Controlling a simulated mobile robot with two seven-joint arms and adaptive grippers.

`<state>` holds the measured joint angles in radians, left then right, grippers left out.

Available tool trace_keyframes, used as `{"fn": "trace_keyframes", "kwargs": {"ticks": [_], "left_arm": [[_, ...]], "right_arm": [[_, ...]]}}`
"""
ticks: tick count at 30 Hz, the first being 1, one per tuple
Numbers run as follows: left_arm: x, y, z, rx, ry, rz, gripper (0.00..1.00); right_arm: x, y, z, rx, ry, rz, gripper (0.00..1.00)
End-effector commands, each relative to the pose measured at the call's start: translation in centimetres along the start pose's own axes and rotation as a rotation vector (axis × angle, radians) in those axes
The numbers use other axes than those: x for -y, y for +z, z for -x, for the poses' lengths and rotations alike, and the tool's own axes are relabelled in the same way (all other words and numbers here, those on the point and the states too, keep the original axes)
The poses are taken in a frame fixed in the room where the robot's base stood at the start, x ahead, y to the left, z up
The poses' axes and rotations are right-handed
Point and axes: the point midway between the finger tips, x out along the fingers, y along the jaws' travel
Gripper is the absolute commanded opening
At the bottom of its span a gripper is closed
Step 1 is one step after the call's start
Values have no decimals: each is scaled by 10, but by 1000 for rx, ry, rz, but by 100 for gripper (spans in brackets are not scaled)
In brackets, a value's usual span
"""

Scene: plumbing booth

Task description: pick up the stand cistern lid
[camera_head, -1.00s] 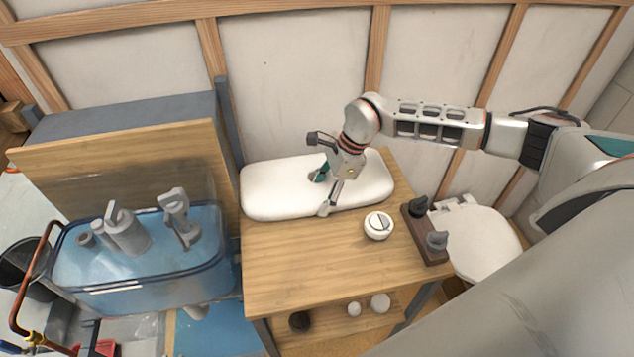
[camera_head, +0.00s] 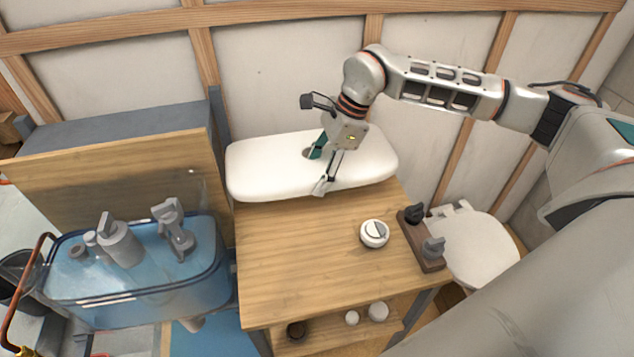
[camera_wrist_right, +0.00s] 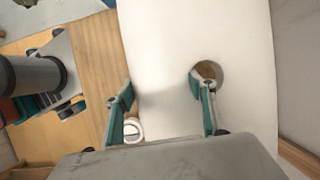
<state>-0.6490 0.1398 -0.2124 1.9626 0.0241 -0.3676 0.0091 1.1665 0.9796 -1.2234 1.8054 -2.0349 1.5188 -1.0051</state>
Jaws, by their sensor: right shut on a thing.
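The cistern lid (camera_head: 268,168) is a long white slab with rounded corners and a round hole. It is over the back of the wooden table in the head view, seemingly raised a little above the top. My right gripper (camera_head: 318,172) is shut on it, with one finger in the hole and the other against the front edge. The wrist view shows the lid (camera_wrist_right: 160,50) between the two green-padded fingers, the hole (camera_wrist_right: 211,70) around one of them. The see-through blue cistern (camera_head: 130,292) stands at the left. My left gripper is not in view.
A round white button (camera_head: 374,233) and a dark wooden block (camera_head: 422,246) with grey fittings are on the table (camera_head: 290,265). A white toilet (camera_head: 478,250) stands right of it. A panelled wall (camera_head: 270,80) is close behind the lid. The table's front left is clear.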

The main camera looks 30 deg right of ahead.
Motion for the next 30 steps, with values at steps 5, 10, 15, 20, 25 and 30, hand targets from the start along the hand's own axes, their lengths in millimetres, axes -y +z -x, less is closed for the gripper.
{"fn": "trace_keyframes", "kwargs": {"ticks": [5, 10, 15, 20, 25, 30], "left_arm": [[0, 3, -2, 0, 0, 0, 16], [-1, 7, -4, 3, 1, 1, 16], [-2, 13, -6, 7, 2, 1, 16], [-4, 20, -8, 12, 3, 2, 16], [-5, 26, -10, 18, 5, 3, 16], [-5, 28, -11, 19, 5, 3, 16]], "right_arm": [[-28, -2, -3, -1, 5, 3, 4], [-62, -2, -3, -1, 6, 4, 4], [-105, -2, -4, -1, 7, 5, 4], [-141, -2, -3, 0, 6, 5, 4], [-169, -1, -3, 0, 5, 3, 4], [-185, -1, -2, 0, 4, 2, 4]]}}
